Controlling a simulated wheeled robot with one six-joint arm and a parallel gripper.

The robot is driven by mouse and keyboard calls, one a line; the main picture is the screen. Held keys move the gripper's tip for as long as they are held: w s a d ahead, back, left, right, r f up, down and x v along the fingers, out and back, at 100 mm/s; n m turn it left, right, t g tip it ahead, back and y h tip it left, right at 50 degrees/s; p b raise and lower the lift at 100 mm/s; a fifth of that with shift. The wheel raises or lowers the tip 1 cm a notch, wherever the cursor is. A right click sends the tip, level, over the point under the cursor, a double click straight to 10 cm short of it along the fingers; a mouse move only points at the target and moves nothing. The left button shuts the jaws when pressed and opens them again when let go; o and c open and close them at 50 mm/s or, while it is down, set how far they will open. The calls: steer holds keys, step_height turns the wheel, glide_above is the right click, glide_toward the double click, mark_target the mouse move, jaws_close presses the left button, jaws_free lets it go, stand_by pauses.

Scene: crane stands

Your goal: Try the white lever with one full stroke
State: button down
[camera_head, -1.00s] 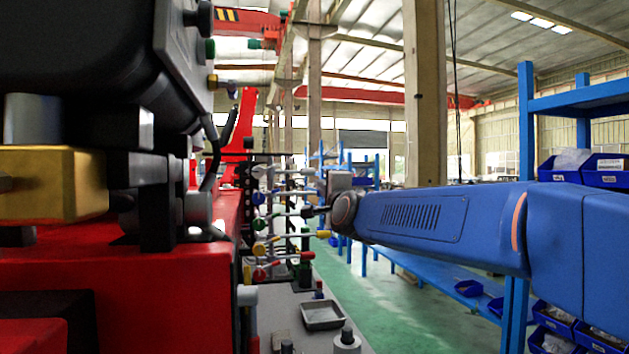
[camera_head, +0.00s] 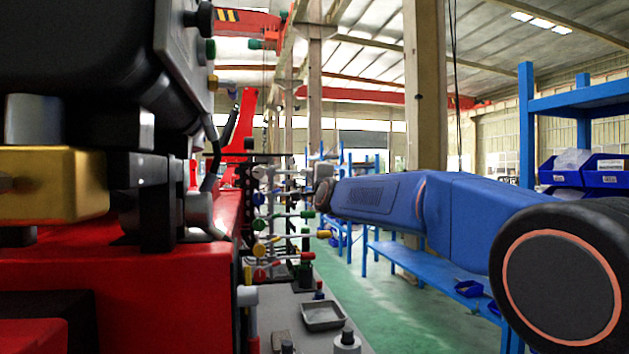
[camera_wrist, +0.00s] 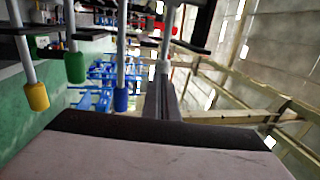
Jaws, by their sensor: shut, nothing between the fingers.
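A bank of levers with coloured knobs stands along the machine's right side. In the wrist view a yellow-knobbed lever (camera_wrist: 37,96), a green-knobbed lever (camera_wrist: 75,66) and a blue-knobbed lever (camera_wrist: 121,98) stand in a row. Beside them a pale rod (camera_wrist: 169,28) runs behind my gripper (camera_wrist: 162,98). Its end is hidden, so I cannot tell whether it is the white lever or whether my fingers touch it. My fingers are shut with nothing between them. In the head view my gripper (camera_head: 318,172) is small, at the upper levers; the white lever is not clear there.
The red machine body (camera_head: 120,270) fills the left. A small grey tray (camera_head: 323,316) lies on the ledge below the levers. Blue shelving (camera_head: 526,130) with bins stands at the right. Green floor (camera_head: 370,300) between them is open.

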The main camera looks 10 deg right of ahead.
steer(key=shift+w+r, duration=0.15)
steer(key=shift+w, duration=0.15)
steer(key=w, duration=0.4)
steer(key=shift+w+d, duration=0.4)
steer(key=shift+r, duration=0.15)
steer(key=shift+w+d+r, duration=0.1)
stand_by(0.4)
